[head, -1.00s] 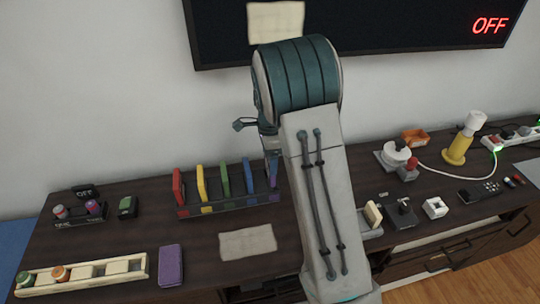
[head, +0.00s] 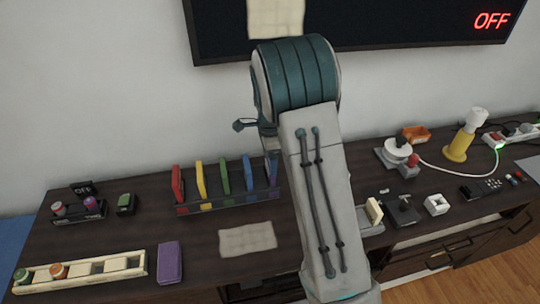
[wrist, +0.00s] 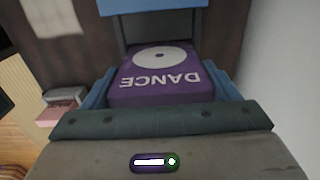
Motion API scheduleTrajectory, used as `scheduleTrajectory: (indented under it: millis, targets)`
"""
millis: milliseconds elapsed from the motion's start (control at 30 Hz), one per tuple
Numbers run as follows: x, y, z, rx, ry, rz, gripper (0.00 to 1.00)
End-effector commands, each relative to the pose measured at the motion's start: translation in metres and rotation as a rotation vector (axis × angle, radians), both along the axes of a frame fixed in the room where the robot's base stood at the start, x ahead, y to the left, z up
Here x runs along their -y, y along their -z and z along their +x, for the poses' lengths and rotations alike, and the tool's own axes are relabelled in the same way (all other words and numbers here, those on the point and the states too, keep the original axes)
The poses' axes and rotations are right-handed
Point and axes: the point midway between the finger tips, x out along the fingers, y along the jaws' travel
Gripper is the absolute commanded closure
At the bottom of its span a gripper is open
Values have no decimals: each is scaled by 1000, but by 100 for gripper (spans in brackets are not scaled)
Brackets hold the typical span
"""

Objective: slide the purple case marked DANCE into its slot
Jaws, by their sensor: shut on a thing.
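The purple case marked DANCE (wrist: 165,80) shows in the wrist view, with a white disc and upside-down lettering. My gripper (wrist: 162,88) is shut on it, with blue fingers at its two sides. In the head view my arm hides most of the gripper, and only a sliver of purple (head: 272,166) shows at the right end of the dark rack (head: 215,207). The rack holds upright red, yellow, green and blue cases. The blue case (wrist: 155,5) crosses the top of the wrist view, beyond the purple one. I cannot tell how deep the purple case sits.
Another purple case (head: 170,264) lies on the desk at front left, beside a cream tray (head: 125,271). A paper sheet (head: 247,239) lies before the rack. A small block tray (head: 372,228) stands right of my arm. The wall is close behind the desk.

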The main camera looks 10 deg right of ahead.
Motion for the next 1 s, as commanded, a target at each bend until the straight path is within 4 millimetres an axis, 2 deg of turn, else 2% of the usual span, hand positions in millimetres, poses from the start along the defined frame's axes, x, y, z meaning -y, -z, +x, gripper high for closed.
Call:
scheduleTrajectory:
  millis: [1000]
  targets:
    - [0, 27, 0, -1, 0, 0, 42]
